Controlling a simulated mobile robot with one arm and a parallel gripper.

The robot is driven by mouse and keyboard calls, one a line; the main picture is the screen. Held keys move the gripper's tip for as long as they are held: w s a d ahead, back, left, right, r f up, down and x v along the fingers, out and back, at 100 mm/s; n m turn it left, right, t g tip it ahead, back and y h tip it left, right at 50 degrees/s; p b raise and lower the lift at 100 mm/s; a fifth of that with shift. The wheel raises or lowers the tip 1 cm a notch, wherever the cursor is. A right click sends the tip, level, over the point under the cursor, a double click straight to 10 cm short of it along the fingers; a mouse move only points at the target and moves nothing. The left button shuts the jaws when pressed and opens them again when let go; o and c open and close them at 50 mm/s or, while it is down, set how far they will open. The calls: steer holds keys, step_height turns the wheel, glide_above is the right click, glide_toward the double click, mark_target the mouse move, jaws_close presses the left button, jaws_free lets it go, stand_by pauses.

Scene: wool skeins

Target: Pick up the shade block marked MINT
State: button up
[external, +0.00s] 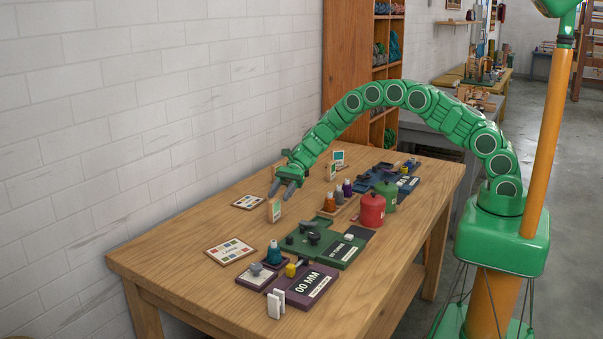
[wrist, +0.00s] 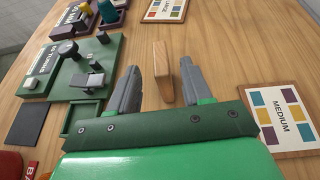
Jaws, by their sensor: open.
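An upright wooden block (external: 274,211) with a pale face and small coloured patches stands on the table just below my gripper (external: 283,188). Its marking is too small to read, so I cannot tell whether it says MINT. In the wrist view the block (wrist: 162,74) shows as a plain, narrow wooden edge. It lies in the gap between the spread fingers of my gripper (wrist: 158,68), with visible space on both sides. My gripper is open and holds nothing. Two similar upright pieces stand farther back, one with a teal face (external: 338,156) and one lower (external: 332,172).
A flat MEDIUM colour card (wrist: 284,118) lies right of my gripper in the wrist view. A green tool board (external: 322,246), a purple board (external: 300,288) and a red canister (external: 372,210) stand on the table (external: 175,265). Bare wood surrounds the block's wall side.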

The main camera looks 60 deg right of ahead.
mark_target(274, 199)
steer(key=shift+x, duration=2.4)
steer(key=shift+w, duration=0.1)
steer(key=shift+c, duration=0.5)
jaws_close()
